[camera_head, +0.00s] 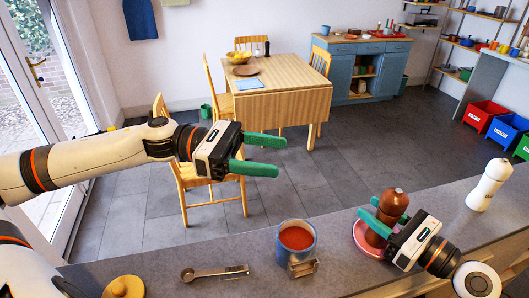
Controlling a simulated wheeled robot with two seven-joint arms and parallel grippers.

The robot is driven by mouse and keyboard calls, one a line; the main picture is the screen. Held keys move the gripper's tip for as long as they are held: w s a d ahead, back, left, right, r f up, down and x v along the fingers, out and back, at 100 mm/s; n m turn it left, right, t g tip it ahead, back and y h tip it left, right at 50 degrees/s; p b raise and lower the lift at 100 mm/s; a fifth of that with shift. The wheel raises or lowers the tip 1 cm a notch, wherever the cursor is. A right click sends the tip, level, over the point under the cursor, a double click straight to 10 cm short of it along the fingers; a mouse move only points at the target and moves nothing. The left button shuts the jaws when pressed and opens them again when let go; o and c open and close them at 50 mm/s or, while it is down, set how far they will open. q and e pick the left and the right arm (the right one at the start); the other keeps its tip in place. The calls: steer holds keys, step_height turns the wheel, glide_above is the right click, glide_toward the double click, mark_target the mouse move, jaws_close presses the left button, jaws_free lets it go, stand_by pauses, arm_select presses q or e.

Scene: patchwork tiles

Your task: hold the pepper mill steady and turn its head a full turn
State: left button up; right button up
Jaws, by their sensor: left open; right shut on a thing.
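The brown pepper mill (394,201) stands upright at the right of the grey counter, with a rounded head on top. My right gripper (377,220) is shut on its body below the head, and its green fingers hide part of the mill. The mill's foot is by a pink dish (361,241); I cannot tell whether it stands in it or beside it. My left gripper (262,156) is open and empty, up and to the left of the mill, well apart from it.
On the counter (345,270) are a blue pot with red contents (297,240), measuring spoons (212,272), a yellow lid (124,287) and a white mill (489,184). A wooden table (290,95) with chairs stands behind on the floor.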

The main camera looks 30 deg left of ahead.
steer(key=o, duration=1.2)
steer(key=shift+c, duration=0.2)
steer(key=shift+d, duration=0.1)
steer(key=v, duration=1)
steer(key=shift+d+f, duration=0.1)
steer(key=shift+d, duration=0.1)
steer(key=shift+s+d, duration=0.3)
steer(key=shift+d, duration=0.35)
